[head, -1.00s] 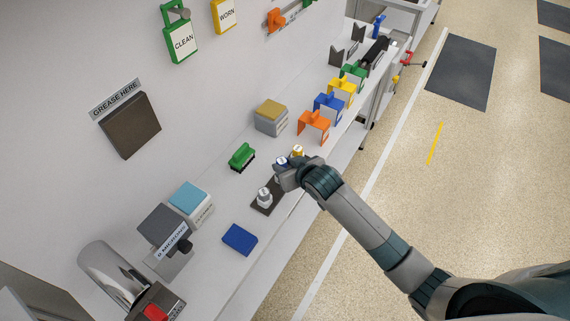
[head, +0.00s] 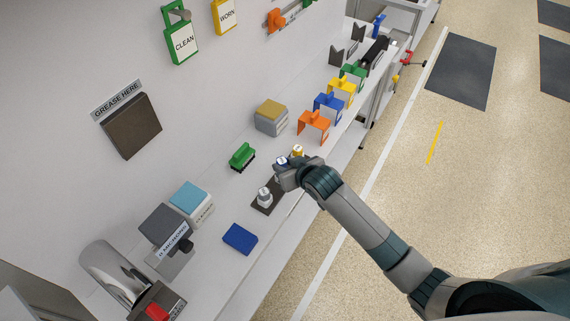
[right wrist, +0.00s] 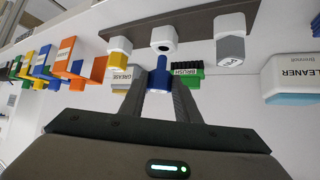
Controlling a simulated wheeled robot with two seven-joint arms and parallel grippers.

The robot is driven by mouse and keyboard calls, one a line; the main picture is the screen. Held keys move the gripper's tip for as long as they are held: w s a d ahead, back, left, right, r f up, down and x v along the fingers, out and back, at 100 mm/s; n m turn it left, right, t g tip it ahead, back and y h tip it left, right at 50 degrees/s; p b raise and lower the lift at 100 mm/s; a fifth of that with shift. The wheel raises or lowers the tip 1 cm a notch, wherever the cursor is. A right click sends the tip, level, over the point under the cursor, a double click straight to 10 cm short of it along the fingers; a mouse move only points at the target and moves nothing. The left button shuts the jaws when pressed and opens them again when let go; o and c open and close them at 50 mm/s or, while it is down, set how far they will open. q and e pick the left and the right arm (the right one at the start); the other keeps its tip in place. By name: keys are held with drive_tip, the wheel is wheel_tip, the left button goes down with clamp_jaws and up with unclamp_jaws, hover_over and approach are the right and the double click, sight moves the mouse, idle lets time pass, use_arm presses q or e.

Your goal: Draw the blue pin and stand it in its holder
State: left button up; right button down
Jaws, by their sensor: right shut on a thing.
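My right gripper (head: 284,176) is at the dark strip (head: 262,208) on the bench, in the head view. In the right wrist view its fingers (right wrist: 159,82) are shut on the blue pin (right wrist: 160,73). A white six-sided socket (right wrist: 163,40) with a dark round hole lies just beyond the pin's far end. I cannot tell whether the pin's end is clear of it. My left gripper is not in view.
A yellow-marked piece (head: 298,151) and a grey-white piece (head: 264,195) stand close on either side of the gripper. A blue bracket (head: 329,104) stands farther along the bench.

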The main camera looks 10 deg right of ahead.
drive_tip(key=shift+f+b, duration=1)
drive_tip(key=shift+f, duration=1.15)
idle(0.4)
drive_tip(key=c, duration=1.3)
unclamp_jaws()
drive_tip(key=shift+o, duration=0.2)
drive_tip(key=b+v, duration=0.3)
drive_tip(key=v, duration=1.4)
drive_tip(key=shift+s+b, duration=0.2)
drive_tip(key=shift+b, duration=0.1)
